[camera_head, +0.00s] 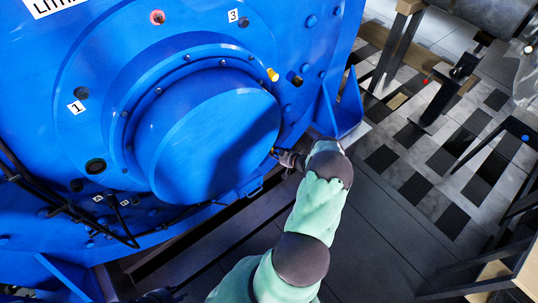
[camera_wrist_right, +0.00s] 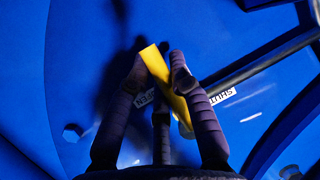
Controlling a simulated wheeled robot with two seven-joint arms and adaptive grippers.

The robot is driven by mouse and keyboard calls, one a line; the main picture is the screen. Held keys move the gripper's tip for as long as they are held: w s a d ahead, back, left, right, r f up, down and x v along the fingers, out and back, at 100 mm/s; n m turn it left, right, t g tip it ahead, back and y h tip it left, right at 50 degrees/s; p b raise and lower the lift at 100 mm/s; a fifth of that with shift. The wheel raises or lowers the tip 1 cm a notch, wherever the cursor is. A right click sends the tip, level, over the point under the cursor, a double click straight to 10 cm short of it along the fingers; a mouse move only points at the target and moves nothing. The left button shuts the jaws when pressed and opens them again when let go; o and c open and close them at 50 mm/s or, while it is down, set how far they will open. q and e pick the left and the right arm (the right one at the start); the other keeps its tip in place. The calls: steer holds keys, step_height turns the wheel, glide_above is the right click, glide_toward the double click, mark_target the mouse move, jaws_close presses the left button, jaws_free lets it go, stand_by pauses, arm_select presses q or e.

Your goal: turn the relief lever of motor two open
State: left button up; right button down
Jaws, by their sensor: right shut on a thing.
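The large blue motor housing (camera_head: 205,140) fills the left of the head view. My right gripper (camera_head: 281,154) reaches its lower right side, beside the round drum. In the right wrist view my right gripper (camera_wrist_right: 160,68) has both fingers closed about a flat yellow lever (camera_wrist_right: 166,80). The lever slants from upper left to lower right between the fingers. A partly hidden label ending in EN (camera_wrist_right: 144,97) lies left of the lever, and a SHUT label (camera_wrist_right: 223,96) lies to its right. My left gripper cannot be made out.
A dark rod (camera_wrist_right: 265,62) runs behind the right finger. Black cables (camera_head: 70,210) hang at the motor's lower left. Number plates 1 (camera_head: 76,107) and 3 (camera_head: 233,16) mark the housing. A yellow knob (camera_head: 273,75) sits above the gripper.

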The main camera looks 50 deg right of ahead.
steer(key=shift+d+h, duration=0.2)
steer(key=shift+h, duration=0.1)
stand_by(0.4)
steer(key=c, duration=1.1)
jaws_free()
steer(key=shift+s, duration=0.1)
steer(key=v, duration=1.2)
steer(key=shift+d, duration=0.1)
